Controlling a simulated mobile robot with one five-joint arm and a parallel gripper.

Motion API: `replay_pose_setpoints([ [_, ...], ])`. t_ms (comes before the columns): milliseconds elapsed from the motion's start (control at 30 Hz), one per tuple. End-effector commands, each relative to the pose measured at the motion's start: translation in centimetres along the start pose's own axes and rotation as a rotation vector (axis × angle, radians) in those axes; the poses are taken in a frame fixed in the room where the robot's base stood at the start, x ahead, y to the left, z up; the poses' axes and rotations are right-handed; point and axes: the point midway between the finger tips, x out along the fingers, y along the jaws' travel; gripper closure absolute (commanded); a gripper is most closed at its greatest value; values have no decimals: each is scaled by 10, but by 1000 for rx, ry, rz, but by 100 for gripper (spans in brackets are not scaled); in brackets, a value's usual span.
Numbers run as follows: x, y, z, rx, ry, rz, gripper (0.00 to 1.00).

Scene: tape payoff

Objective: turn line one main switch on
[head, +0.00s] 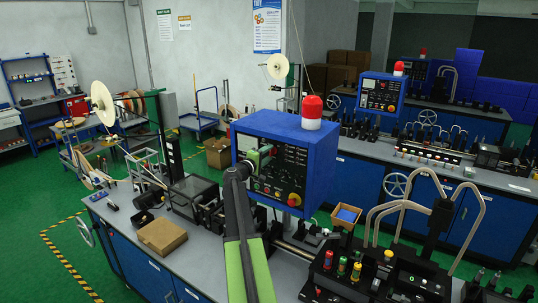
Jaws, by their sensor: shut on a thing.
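The blue control box (322,150) stands on the near bench, with a red and white beacon on top. Its dark front panel (285,165) carries small buttons, lamps and a red knob on a yellow plate (294,199) at lower right. My gripper (262,155) is at the upper left of this panel, at the end of my black and green arm. It is shut on a small control there, which the jaws mostly hide. I cannot read the labels, so I cannot tell for certain which control is the main switch or its position.
A cardboard box (162,236) lies on the near bench left of my arm. Bent grey tubes (425,205) and a black console with coloured buttons (345,270) stand at right. A second blue control box (381,94) is on the far bench.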

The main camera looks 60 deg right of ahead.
Motion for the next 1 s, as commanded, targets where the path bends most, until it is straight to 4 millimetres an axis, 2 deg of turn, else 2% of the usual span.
replay_pose_setpoints([
  [500, 0, -1, 2, 461, -6, -3, 97],
  [733, 0, -1, 2, 599, -6, -2, 97],
  [1000, 0, -1, 2, 680, -6, -2, 97],
])
